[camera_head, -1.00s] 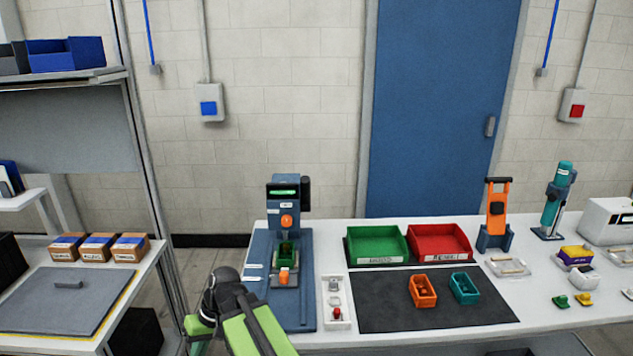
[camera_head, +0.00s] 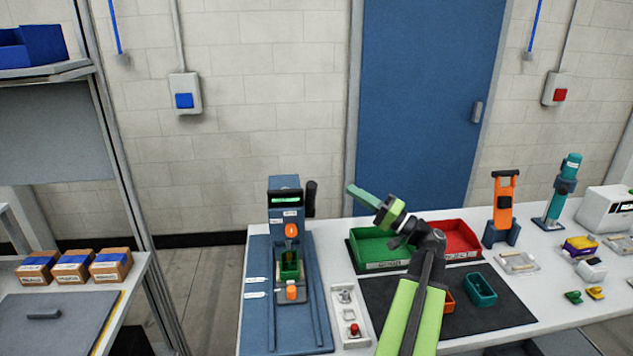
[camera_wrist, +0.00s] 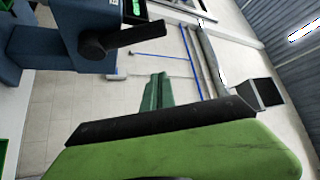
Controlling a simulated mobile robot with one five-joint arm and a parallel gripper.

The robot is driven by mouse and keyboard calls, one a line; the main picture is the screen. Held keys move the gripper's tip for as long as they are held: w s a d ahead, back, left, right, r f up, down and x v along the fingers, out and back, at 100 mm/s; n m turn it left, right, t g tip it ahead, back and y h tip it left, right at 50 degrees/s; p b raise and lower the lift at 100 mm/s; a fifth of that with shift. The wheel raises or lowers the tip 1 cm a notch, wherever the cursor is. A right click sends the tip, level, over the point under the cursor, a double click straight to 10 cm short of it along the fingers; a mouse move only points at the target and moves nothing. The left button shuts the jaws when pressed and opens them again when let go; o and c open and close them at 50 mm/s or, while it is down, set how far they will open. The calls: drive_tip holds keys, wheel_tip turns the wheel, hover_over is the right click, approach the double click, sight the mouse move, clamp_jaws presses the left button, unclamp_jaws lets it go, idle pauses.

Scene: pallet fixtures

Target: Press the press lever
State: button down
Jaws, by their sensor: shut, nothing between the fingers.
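The press (camera_head: 285,215) is a dark blue machine with a green-lit display and an orange knob, standing at the left end of the white table. Its black press lever (camera_head: 311,197) sits on its right side and points up. In the wrist view the lever (camera_wrist: 122,38) sticks out from the blue press body at upper left. My gripper (camera_head: 352,191) is shut and empty, with green fingers, to the right of the lever at about its height in the picture. A gap shows between them. The gripper fingers also show in the wrist view (camera_wrist: 158,92), apart from the lever.
A green bin (camera_head: 375,250) and a red bin (camera_head: 462,238) stand behind my arm. A dark mat (camera_head: 500,315) holds a teal tray (camera_head: 481,289) and a partly hidden orange one. A white button panel (camera_head: 347,318) lies right of the press. An orange fixture (camera_head: 503,205) stands farther right.

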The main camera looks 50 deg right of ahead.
sight(310, 199)
drive_tip(key=p+x, duration=0.4)
drive_tip(key=x, duration=0.6)
drive_tip(key=a+f+b, duration=0.1)
drive_tip(key=s+a+f+b, duration=0.1)
drive_tip(key=a, duration=0.1)
drive_tip(key=shift+s+f, duration=0.1)
drive_tip(key=shift+s+b, duration=0.15)
drive_tip(key=shift+b, duration=0.2)
